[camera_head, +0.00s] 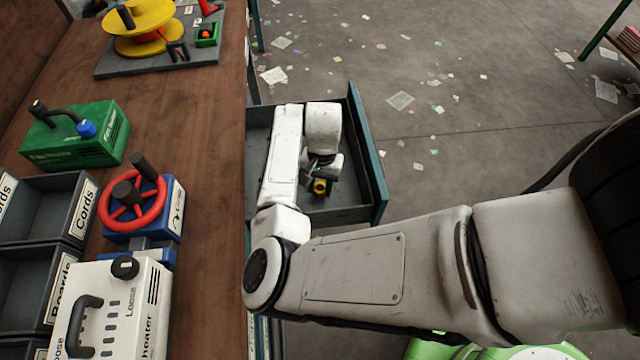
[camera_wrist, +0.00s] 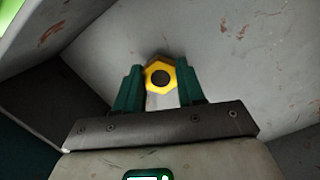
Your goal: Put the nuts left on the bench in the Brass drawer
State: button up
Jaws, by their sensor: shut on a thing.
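A yellow hex nut with a dark hole (camera_wrist: 161,76) sits between the green fingers of my gripper (camera_wrist: 160,88) in the wrist view, and the fingers are shut on it. In the head view the nut (camera_head: 320,187) shows below my gripper (camera_head: 323,175), over the inside of an open drawer (camera_head: 380,190). The drawer is grey inside with a teal front, and it sticks out from the bench's right side. I see no label on it, and my arm covers part of it. I cannot tell whether the nut touches the drawer floor. No loose nut shows on the visible bench (camera_head: 205,110).
A yellow reel (camera_head: 145,25) stands on a grey board at the back. Paper scraps litter the floor.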

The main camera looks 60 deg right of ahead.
aim_at(322, 182)
jog(key=shift+f, duration=0.6)
jog(key=o, duration=1.1)
jog(key=r, duration=0.4)
jog(key=d+r+p, duration=0.1)
jog(key=r, duration=0.8)
jog(key=shift+w+d+r, duration=0.1)
jog(key=shift+w+d, duration=0.15)
jog(key=shift+d, duration=0.15)
jog(key=s+d+r+n+t+h+p, duration=0.1)
jog(key=s+d+r+n+h+p, duration=0.35)
jog(key=d, duration=0.45)
jog(key=s+a+f+n, duration=0.2)
jog(key=s+a+n, duration=0.1)
jog(key=a, duration=0.4)
jog(key=s+a+f+n+y, duration=0.1)
jog(key=s+a+f+n, duration=0.1)
jog(key=a, duration=0.6)
jog(key=s+a+f+n+y, duration=0.1)
jog(key=s+a+n, duration=0.4)
jog(key=a, duration=0.2)
jog(key=shift+a+f+y, duration=0.25)
jog(key=shift+f, duration=0.15)
